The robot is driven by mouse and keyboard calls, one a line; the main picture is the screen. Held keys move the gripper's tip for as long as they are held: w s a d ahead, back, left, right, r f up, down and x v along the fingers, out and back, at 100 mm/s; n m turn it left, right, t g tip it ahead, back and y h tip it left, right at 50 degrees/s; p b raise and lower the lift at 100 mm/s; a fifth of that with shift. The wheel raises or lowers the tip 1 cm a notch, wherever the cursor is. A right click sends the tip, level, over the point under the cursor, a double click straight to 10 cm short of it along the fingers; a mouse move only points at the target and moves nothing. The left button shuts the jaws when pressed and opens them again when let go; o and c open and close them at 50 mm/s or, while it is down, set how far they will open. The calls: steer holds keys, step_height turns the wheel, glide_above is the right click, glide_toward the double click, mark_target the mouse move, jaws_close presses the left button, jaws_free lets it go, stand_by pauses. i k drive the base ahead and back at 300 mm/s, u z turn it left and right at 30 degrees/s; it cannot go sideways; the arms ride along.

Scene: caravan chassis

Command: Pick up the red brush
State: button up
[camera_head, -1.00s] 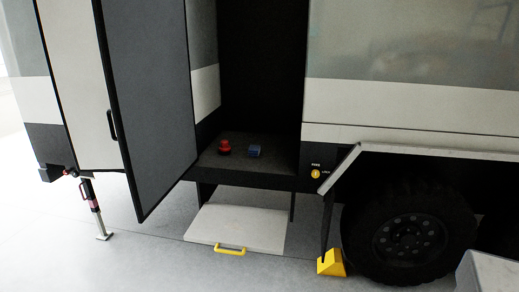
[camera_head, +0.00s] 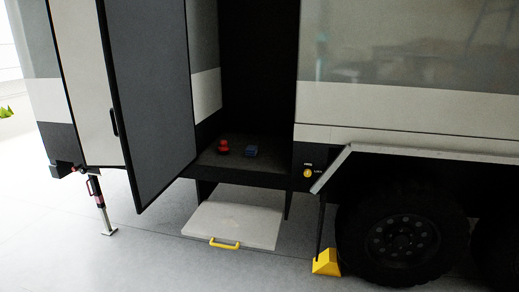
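A small red object (camera_head: 223,147), which may be the red brush, sits on the dark floor of the caravan's open doorway (camera_head: 208,158). It is too small for me to make out bristles or a handle. A small blue block-like object (camera_head: 251,151) lies just to its right, apart from it. My gripper is not in view.
The grey door (camera_head: 150,100) stands open at the left of the doorway. Below is a pale step panel (camera_head: 240,222) with a yellow handle (camera_head: 224,244). A yellow chock (camera_head: 326,263) sits by the wheel (camera_head: 402,238). A support leg (camera_head: 102,205) stands left. Front-left floor is clear.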

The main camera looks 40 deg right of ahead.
mark_target(223, 149)
steer(key=u, duration=0.15)
steer(key=k, duration=0.2)
steer(key=z, duration=0.95)
steer(key=i, duration=1.8)
steer(key=u, duration=0.2)
steer(key=k, duration=0.85)
steer(key=u, duration=0.15)
